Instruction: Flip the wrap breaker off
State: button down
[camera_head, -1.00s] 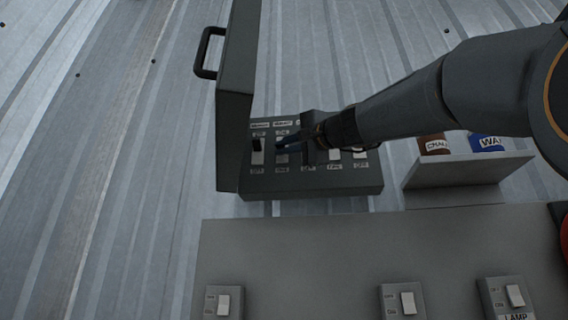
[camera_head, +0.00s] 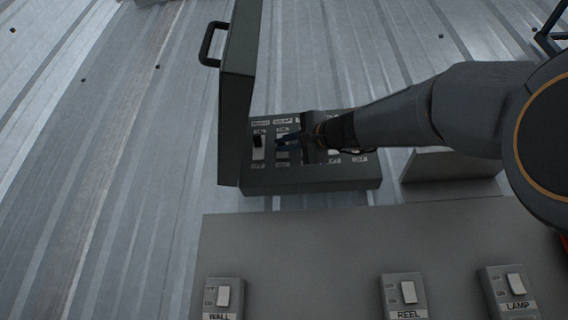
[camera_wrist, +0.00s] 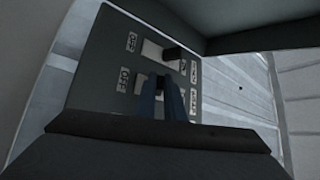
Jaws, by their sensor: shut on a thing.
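An open grey breaker box (camera_head: 312,185) lies on the metal floor with a row of labelled breakers. Its small labels are too blurred for me to tell which one reads wrap. The leftmost breaker (camera_head: 258,147) has its black lever at the ON end, and it also shows in the wrist view (camera_wrist: 172,53). My gripper (camera_head: 281,143) reaches in from the right, shut on the lever of the second breaker from the left. In the wrist view my dark blue fingertips (camera_wrist: 161,88) are at that breaker, hiding its lever. My arm hides the breakers further right in part.
The box's raised lid (camera_head: 237,100) with a black handle (camera_head: 209,45) stands close left of my gripper. A grey panel (camera_head: 330,245) in front carries WALL (camera_head: 224,296), REEL (camera_head: 408,293) and LAMP (camera_head: 516,288) switches. A grey block (camera_head: 450,165) stands at right.

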jog(key=c, duration=2.1)
grip_release()
jog(key=b+v, duration=0.1)
jog(key=v, duration=0.6)
jog(key=shift+s+d+f, duration=0.15)
jog(key=shift+s+d, duration=0.1)
jog(key=shift+d, duration=0.05)
